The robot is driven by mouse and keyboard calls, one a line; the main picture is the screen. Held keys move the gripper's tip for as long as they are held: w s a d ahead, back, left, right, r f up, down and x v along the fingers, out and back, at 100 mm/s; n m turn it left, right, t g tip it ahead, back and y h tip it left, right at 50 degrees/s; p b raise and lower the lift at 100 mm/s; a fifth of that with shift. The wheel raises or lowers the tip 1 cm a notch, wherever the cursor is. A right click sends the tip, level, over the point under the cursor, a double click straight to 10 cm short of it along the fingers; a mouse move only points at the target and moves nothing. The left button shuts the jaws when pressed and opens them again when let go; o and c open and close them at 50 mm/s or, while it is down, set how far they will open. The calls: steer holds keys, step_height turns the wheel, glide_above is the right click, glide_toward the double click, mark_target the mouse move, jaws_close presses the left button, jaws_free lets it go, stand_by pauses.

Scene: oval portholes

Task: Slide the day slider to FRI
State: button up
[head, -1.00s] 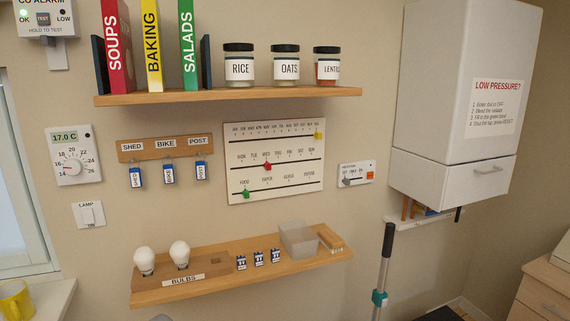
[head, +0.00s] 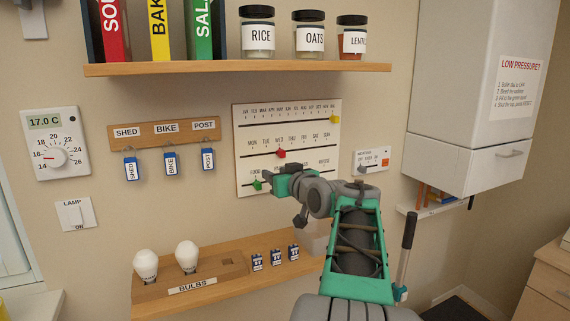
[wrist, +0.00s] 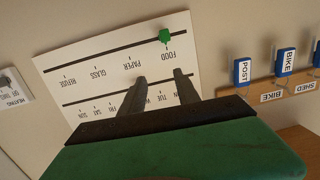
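The white slider board (head: 243,128) hangs on the wall with three rows. The red day slider (head: 281,153) sits under WED on the middle row. FRI is farther right on that row. My gripper (head: 267,172) is in front of the board's lower left, below the red slider. In the wrist view my gripper (wrist: 158,77) is open, its two fingers apart and nothing seen between them. The red slider is not visible there; my gripper covers part of the day row. Whether the fingers touch the board, I cannot tell.
The green slider (head: 257,185) is at FOOD, close to my gripper; it also shows in the wrist view (wrist: 165,36). The yellow slider (head: 335,119) is at the top row's right end. Shelves run above (head: 230,68) and below (head: 215,283). Key tags (head: 170,164) hang left.

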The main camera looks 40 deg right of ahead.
steer(key=t+h, duration=0.1)
glide_toward(283, 153)
steer(key=w, duration=0.2)
steer(key=p+x, duration=0.1)
steer(key=x, duration=0.1)
steer(key=p+x, duration=0.1)
steer(key=x, duration=0.2)
steer(key=p+x, duration=0.1)
steer(key=x, duration=0.1)
steer(key=shift+w+d, duration=0.2)
steer(key=shift+d, duration=0.2)
jaws_close()
stand_by(0.4)
